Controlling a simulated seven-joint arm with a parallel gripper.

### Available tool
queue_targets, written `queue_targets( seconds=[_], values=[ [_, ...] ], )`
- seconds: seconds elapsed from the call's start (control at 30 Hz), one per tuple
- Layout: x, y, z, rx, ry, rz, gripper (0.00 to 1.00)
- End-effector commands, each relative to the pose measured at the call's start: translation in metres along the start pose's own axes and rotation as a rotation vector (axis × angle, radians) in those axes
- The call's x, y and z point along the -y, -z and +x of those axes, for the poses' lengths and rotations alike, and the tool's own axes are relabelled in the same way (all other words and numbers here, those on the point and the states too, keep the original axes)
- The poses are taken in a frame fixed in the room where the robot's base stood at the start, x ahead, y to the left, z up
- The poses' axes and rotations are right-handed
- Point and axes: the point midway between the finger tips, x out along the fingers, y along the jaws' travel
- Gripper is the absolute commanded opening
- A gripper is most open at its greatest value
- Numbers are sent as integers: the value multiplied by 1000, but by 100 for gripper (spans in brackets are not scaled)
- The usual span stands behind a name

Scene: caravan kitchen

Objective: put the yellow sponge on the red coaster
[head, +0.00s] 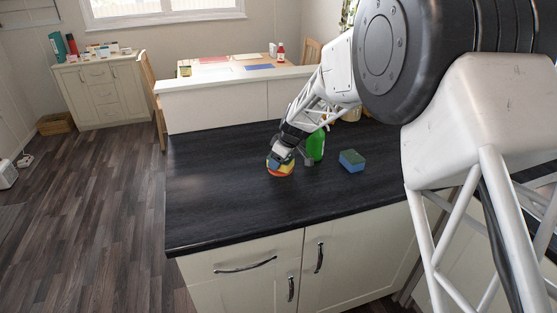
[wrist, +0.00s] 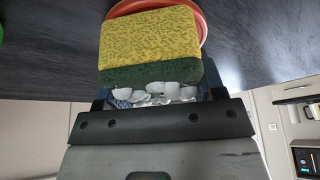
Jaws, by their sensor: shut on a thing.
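The yellow sponge (wrist: 150,45) has a yellow face and a dark green layer. My gripper (wrist: 155,95) is shut on it, with the green layer towards the gripper. In the head view my gripper (head: 284,157) points down and the sponge (head: 287,166) shows below it. The red coaster (wrist: 203,24) is round and shows around the sponge's far edges in the wrist view. In the head view its rim (head: 281,174) shows just under the sponge. The sponge hides most of the coaster, and I cannot tell whether they touch.
A green bottle (head: 316,145) stands close to the right of my gripper. A blue sponge with a green top (head: 352,161) lies further right. The dark worktop (head: 220,190) is clear to the left and in front.

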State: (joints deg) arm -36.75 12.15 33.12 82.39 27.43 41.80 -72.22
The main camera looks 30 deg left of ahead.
Motion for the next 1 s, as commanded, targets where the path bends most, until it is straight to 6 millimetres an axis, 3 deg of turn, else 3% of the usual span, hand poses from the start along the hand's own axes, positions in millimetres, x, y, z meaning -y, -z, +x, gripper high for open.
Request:
queue_targets(
  seconds=[0.37, 0.4, 0.57, 1.0],
  values=[
    [0, -1, 2, 0, 0, 0, 33],
    [0, -1, 2, 0, 0, 0, 66],
    [0, -1, 2, 0, 0, 0, 88],
    [0, 0, -3, 0, -1, 0, 88]
  ],
)
